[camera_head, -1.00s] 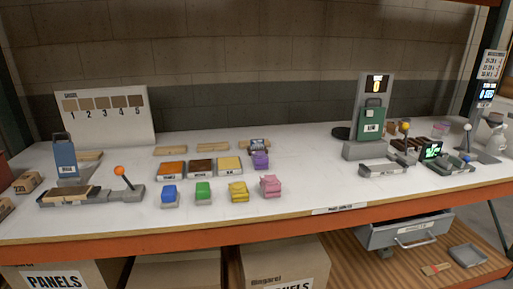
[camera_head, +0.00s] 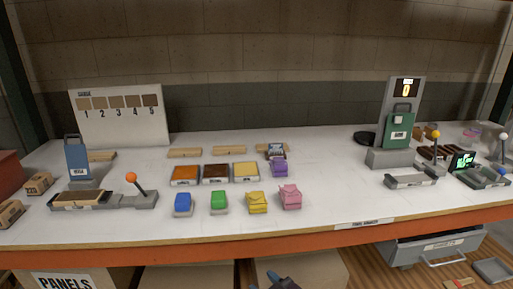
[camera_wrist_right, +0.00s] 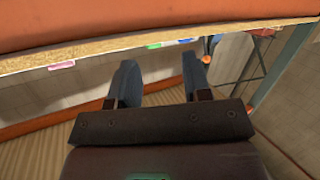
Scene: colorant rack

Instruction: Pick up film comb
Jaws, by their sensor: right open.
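I cannot pick out a film comb for certain. A small tan and red flat piece (camera_head: 458,284) lies on the wooden lower shelf at the bottom right of the head view, partly cut off and too small to identify. My right gripper (camera_head: 280,283) just shows at the bottom middle of the head view, in front of and below the table edge. In the right wrist view its two blue-grey fingers (camera_wrist_right: 160,78) are apart with nothing between them. My left gripper is not in view.
The white table (camera_head: 330,205) carries blue, green, yellow and pink blocks, a lever stand (camera_head: 131,179) and a green canister (camera_head: 399,131). Its orange front rail (camera_head: 200,250) lies close to my right gripper. Below are cardboard boxes, a grey drawer (camera_head: 440,247) and a grey tray (camera_head: 492,270).

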